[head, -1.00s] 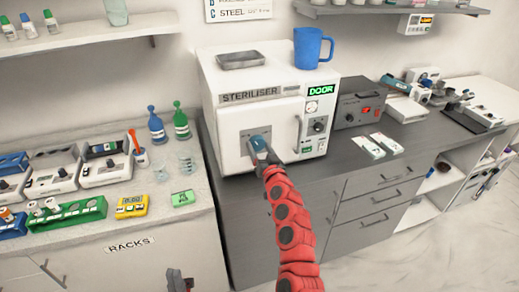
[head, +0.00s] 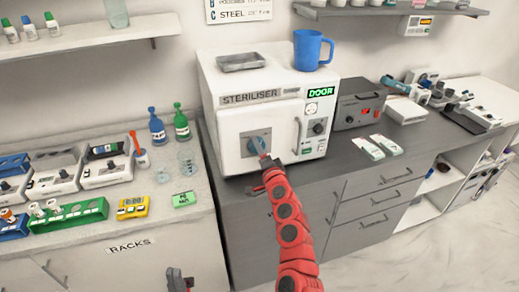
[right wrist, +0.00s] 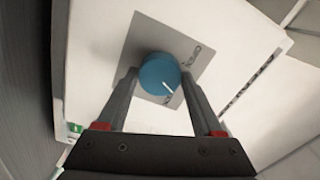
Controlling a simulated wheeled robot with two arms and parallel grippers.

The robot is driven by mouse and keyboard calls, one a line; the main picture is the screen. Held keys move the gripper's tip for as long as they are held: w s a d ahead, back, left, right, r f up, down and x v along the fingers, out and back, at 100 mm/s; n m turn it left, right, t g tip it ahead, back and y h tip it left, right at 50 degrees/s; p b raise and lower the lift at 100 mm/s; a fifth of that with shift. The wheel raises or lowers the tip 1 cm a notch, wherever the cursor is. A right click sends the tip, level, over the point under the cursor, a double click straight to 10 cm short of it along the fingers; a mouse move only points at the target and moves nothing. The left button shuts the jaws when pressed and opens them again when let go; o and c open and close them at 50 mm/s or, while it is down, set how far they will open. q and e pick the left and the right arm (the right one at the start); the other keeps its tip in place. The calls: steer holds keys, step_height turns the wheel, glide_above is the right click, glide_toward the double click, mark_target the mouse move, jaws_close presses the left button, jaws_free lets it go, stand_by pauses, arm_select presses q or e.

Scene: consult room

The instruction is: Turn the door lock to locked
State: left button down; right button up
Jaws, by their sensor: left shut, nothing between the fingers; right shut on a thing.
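The steriliser (head: 235,165) is a white box with a closed front door on the dark counter. Its door lock is a round blue knob (head: 256,146) on a grey plate, low on the door's left. My right gripper (head: 264,157) reaches up to the knob from below. In the right wrist view, its two fingers stand on either side of the blue knob (right wrist: 160,74), shut on it. A white mark on the knob points to the lower right there. My left gripper (head: 179,279) is shut and empty at the bottom of the head view.
A green DOOR display (head: 320,92) is lit on the steriliser. A blue mug (head: 312,50) and a metal tray (head: 240,63) stand on top. A door handle (head: 297,134) is right of the knob. A dark grey box (head: 360,108) stands to the right.

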steer(key=m, duration=0.3)
steer(key=shift+p, duration=0.3)
steer(key=shift+m, duration=0.5)
steer(key=o, duration=1.4)
steer(key=shift+c, duration=0.2)
steer(key=shift+s, duration=0.1)
steer(key=b+v, duration=0.3)
steer(key=v, duration=1.4)
steer(key=shift+s, duration=0.1)
